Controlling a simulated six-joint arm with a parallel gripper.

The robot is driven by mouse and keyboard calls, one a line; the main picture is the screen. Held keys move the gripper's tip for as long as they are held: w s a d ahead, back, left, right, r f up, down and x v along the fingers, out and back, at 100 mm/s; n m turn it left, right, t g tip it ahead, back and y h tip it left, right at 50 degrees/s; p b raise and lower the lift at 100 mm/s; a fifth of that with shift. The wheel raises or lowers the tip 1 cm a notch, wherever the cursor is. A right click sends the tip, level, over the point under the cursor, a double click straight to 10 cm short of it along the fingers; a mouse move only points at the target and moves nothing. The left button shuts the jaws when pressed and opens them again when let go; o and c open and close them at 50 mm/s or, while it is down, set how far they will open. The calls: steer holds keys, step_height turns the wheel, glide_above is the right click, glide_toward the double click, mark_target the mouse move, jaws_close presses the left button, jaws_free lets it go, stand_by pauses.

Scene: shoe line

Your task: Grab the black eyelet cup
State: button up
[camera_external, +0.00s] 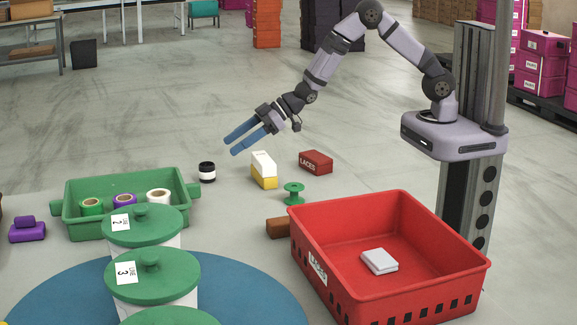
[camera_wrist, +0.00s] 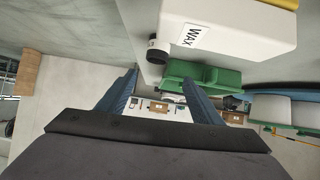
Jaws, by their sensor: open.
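The black eyelet cup (camera_external: 207,174) is a small dark cup with a white band. It stands upright on the floor, just right of the green tray. In the wrist view the cup (camera_wrist: 158,50) shows near the top centre, beside the wax box. My gripper (camera_external: 230,146) has blue fingers that are apart, with nothing between them. It is in the air, above and to the right of the cup in the external view, and not touching it. In the wrist view the fingertips (camera_wrist: 160,77) point away from the camera, with the cup above them in the picture.
A white and yellow wax box (camera_external: 263,169) stands right of the cup, and in the wrist view the box (camera_wrist: 232,28) looms large. The green tray (camera_external: 125,184) holds several rolls. A red laces box (camera_external: 316,162), green spool (camera_external: 294,193) and red crate (camera_external: 455,260) are farther right.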

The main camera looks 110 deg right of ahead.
mark_target(207, 164)
steer(key=shift+t+y, duration=0.6)
steer(key=shift+t, duration=0.3)
steer(key=w+f, duration=0.1)
steer(key=d+f+b, duration=0.1)
steer(key=w+f+b, duration=0.1)
steer(key=f, duration=0.1)
steer(key=shift+w+d, duration=0.15)
steer(key=shift+w, duration=0.15)
steer(key=shift+r, duration=0.1)
steer(key=shift+w, duration=0.1)
steer(key=shift+x, duration=3.55)
steer(key=shift+d, duration=0.2)
steer(key=c, duration=1.2)
